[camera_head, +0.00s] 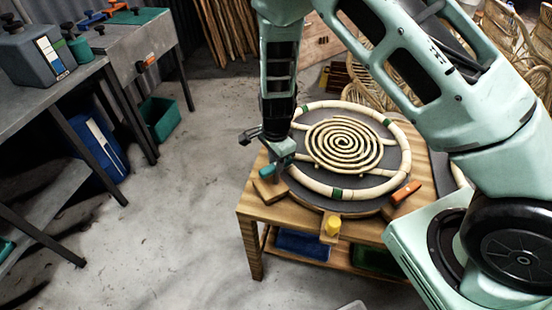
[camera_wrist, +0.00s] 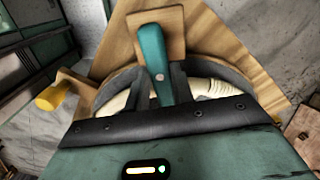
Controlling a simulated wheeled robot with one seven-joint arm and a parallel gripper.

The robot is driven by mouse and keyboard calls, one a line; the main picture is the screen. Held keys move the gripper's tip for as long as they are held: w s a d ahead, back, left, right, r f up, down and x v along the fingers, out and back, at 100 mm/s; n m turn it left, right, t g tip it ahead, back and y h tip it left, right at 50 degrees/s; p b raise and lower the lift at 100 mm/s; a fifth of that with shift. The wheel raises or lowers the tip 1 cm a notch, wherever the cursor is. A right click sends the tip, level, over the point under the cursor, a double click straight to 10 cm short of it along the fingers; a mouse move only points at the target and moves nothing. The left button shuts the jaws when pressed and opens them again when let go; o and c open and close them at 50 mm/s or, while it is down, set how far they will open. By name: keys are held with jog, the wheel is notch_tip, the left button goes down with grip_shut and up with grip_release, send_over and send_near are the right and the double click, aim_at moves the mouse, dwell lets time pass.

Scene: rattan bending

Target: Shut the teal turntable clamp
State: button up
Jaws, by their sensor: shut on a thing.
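The teal turntable clamp (camera_wrist: 151,45) shows in the wrist view as a teal lever with a round pin, over a wooden block. It runs back between the dark fingers of my gripper (camera_wrist: 160,85), which are shut on it. In the head view, my gripper (camera_head: 281,150) is at the left edge of the turntable (camera_head: 396,172), and part of the teal clamp (camera_head: 268,170) shows just below it. The clamp's wooden block (camera_head: 270,190) sits at the rim. A rattan ring (camera_head: 318,187) lies around a rattan spiral (camera_head: 343,146) on the dark disc.
An orange clamp (camera_head: 405,192) is at the turntable's right edge. A yellow knob (camera_head: 333,225) on a wooden block stands at the front and also shows in the wrist view (camera_wrist: 52,97). A workbench (camera_head: 40,95) is at left. The floor between is clear.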

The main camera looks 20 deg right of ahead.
jog(key=shift+m, duration=0.5)
jog(key=o, duration=1)
notch_tip(320, 180, up, 18)
jog(key=shift+f+b, duration=0.25)
jog(key=shift+b, duration=0.4)
jog(key=s+a+r+n, duration=0.2)
jog(key=s+n, duration=0.6)
jog(key=s, duration=0.1)
jog(key=s+a+r+n, duration=0.2)
jog(key=s+r+n, duration=0.1)
jog(key=s+n, duration=0.5)
jog(key=s+a+r+n, duration=0.2)
jog(key=s+n, duration=0.6)
jog(key=s, duration=0.1)
jog(key=shift+s+a+r+y, duration=0.15)
jog(key=shift+s+r+y, duration=0.1)
jog(key=shift+s+y, duration=0.1)
